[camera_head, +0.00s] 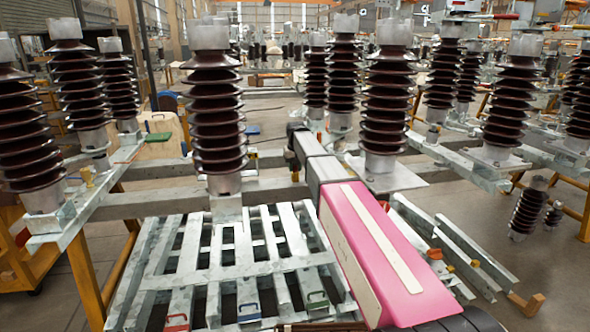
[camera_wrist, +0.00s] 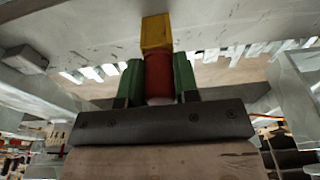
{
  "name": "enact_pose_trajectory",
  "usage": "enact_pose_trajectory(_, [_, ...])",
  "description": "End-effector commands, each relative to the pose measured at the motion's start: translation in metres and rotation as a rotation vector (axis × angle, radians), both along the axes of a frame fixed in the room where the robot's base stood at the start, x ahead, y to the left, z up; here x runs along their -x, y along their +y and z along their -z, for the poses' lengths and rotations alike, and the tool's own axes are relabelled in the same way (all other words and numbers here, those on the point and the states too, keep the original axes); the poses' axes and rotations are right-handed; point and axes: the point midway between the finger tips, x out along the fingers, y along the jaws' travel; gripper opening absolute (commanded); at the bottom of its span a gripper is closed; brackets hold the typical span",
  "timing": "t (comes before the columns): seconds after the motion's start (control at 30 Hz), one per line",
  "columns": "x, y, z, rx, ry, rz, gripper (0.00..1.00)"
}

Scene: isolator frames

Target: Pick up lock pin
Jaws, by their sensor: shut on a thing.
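In the wrist view, my gripper (camera_wrist: 158,72) has its two green fingers closed on the sides of a red cylindrical piece, which I take to be the lock pin (camera_wrist: 158,66). A yellow block (camera_wrist: 156,32) sits at the far end of the red piece, against a pale metal beam. I cannot tell whether the pin is still seated in the beam. In the head view, my pink arm reaches forward to the frame, and the gripper's fingers and the held pin cannot be made out.
Brown ribbed insulators (camera_head: 215,115) stand on galvanised frame beams (camera_head: 150,203) on both sides of my arm. A slatted metal stack (camera_head: 205,262) with coloured handles lies at the lower left. Loose metal bars (camera_head: 470,250) lie to the right. Bare floor shows at far right.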

Motion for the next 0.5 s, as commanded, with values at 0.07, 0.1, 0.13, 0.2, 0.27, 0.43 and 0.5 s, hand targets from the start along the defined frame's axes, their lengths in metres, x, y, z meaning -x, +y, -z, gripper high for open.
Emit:
enact_pose_trajectory(0.07, [0.000,0.000,0.000,0.000,0.000,0.000,0.03])
enact_pose_trajectory(0.1, [0.000,0.000,-0.001,0.000,0.000,0.000,0.03])
enact_pose_trajectory(0.13, [0.000,0.000,-0.001,0.000,0.000,0.000,0.03])
enact_pose_trajectory(0.2, [0.000,0.000,-0.004,0.000,0.000,0.000,0.03])
enact_pose_trajectory(0.27, [0.000,0.000,-0.008,0.000,-0.001,0.000,0.03])
enact_pose_trajectory(0.43, [-0.001,0.000,-0.026,-0.001,-0.002,0.001,0.03])
enact_pose_trajectory(0.5, [-0.001,0.000,-0.037,-0.001,-0.002,0.001,0.03])
